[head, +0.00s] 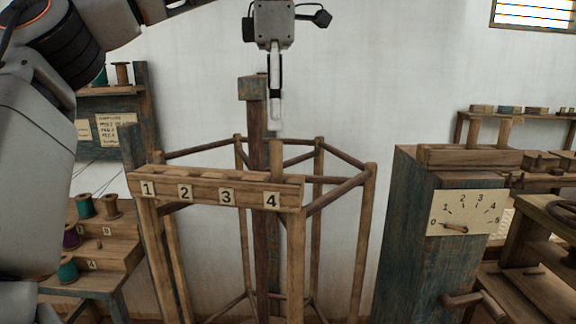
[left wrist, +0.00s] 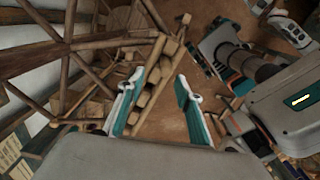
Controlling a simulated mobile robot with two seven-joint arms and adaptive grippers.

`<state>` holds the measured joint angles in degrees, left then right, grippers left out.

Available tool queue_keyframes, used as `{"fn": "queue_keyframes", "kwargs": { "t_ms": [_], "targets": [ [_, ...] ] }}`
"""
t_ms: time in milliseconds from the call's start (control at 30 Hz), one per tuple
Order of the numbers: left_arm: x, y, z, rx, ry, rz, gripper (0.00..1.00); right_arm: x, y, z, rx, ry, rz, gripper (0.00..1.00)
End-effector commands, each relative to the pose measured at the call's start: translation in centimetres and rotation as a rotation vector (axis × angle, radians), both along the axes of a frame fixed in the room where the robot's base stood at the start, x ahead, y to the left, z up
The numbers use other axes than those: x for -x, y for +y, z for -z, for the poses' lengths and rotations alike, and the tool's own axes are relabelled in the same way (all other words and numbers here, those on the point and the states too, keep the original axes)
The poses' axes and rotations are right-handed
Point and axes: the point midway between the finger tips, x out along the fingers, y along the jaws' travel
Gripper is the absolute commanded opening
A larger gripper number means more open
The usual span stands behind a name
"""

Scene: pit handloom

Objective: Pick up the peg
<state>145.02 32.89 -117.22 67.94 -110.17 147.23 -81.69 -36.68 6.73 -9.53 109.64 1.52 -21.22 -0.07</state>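A light wooden peg (head: 276,159) stands upright in the numbered wooden rail (head: 205,191), behind the label 4. My left gripper (head: 276,128) points straight down above the peg, with its fingertips a little over the peg's top in the head view. That view shows the fingers edge-on. In the left wrist view the two teal-padded fingers (left wrist: 158,108) are apart, with the wooden frame below and between them. No held object shows between them. I cannot clearly single out the peg in the left wrist view. My right gripper is not clearly seen in either view.
The rail tops a wooden frame of thin posts (head: 369,220), with a thick upright post (head: 254,90) behind it. A dark cabinet with a dial (head: 468,212) stands at the right. Stepped shelves (head: 105,245) with thread spools are at the left.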

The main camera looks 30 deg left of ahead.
Motion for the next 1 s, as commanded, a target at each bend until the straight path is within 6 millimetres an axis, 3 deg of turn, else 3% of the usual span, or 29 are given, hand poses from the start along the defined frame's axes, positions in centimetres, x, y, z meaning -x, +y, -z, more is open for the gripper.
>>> {"fn": "queue_keyframes", "kwargs": {
  "t_ms": [233, 600, 900, 933, 1000],
  "targets": [
    [0.1, -0.1, 2.1, 0.001, 0.000, 0.002, 0.35, 1.7, 0.5, 1.1, -0.002, 0.031, -0.008, 0.00],
    [0.3, -0.8, 6.7, 0.001, 0.002, 0.002, 0.35, 1.1, 0.3, 0.7, 0.002, 0.021, -0.009, 0.00],
    [0.3, -0.8, 7.2, 0.001, -0.001, 0.001, 0.35, 0.7, 0.0, 0.5, 0.003, 0.013, -0.005, 0.00],
    [0.3, -0.8, 7.2, 0.001, -0.001, 0.001, 0.32, 0.7, 0.0, 0.5, 0.003, 0.013, -0.005, 0.00],
    [0.3, -0.8, 7.2, 0.001, -0.001, 0.001, 0.14, 0.7, 0.0, 0.5, 0.003, 0.013, -0.005, 0.00]
  ]
}}
